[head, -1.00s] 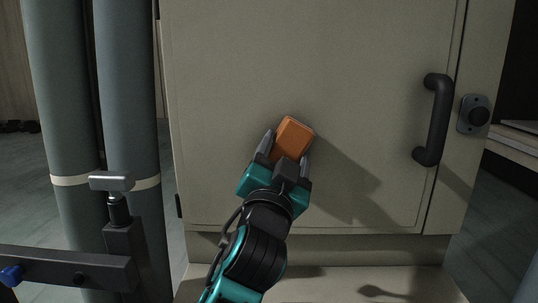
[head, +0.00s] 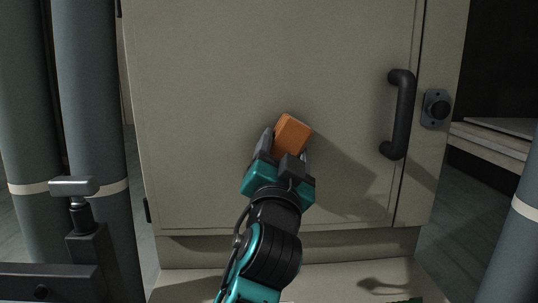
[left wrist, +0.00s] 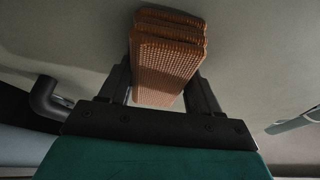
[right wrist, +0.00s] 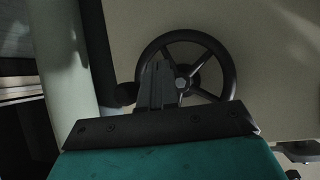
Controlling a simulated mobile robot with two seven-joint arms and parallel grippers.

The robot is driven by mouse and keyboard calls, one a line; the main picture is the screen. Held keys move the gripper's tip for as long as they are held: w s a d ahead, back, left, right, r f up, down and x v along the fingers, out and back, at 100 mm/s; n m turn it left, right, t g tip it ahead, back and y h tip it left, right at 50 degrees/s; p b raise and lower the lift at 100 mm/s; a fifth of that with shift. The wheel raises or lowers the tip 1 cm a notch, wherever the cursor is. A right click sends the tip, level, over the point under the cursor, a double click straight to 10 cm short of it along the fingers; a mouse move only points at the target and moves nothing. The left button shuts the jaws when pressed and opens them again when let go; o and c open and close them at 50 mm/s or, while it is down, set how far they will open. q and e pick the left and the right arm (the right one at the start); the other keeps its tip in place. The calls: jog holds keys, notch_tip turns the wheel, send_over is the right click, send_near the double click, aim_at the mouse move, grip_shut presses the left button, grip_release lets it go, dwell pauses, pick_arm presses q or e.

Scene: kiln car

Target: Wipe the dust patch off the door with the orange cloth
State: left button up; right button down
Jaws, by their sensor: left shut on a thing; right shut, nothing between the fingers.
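The orange cloth (head: 293,135) is a folded pad in front of the middle of the beige door (head: 240,60). My left gripper (head: 282,150) is shut on it; the left wrist view shows the layered cloth (left wrist: 168,60) between the fingers, with its far end close to the door. I cannot tell whether it touches. I cannot make out a dust patch; a shadow falls on the door right of the gripper. My right gripper (right wrist: 156,85) shows in the right wrist view, shut and empty, in front of a dark handwheel.
Thick grey pipes (head: 95,100) stand at the left, with another at the right edge. The handwheel (right wrist: 222,65) is close to my right fingers. The upper door is clear.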

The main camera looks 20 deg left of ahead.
pick_arm(q)
jog(key=shift+w+d, duration=0.25)
jog(key=shift+d, duration=0.2)
jog(key=shift+w+d, duration=0.2)
jog(key=shift+d, duration=0.25)
notch_tip(320, 180, down, 7)
jog(key=b, duration=0.6)
jog(key=shift+r, duration=0.15)
jog(key=shift+s+a+p, duration=0.35)
jog(key=shift+s+a, duration=0.1)
jog(key=shift+a, duration=0.45)
jog(key=shift+s+a+p, duration=0.4)
jog(key=shift+a, duration=0.45)
jog(key=shift+s+a+p, duration=0.35)
jog(key=shift+s+a, duration=0.1)
jog(key=shift+a, duration=0.45)
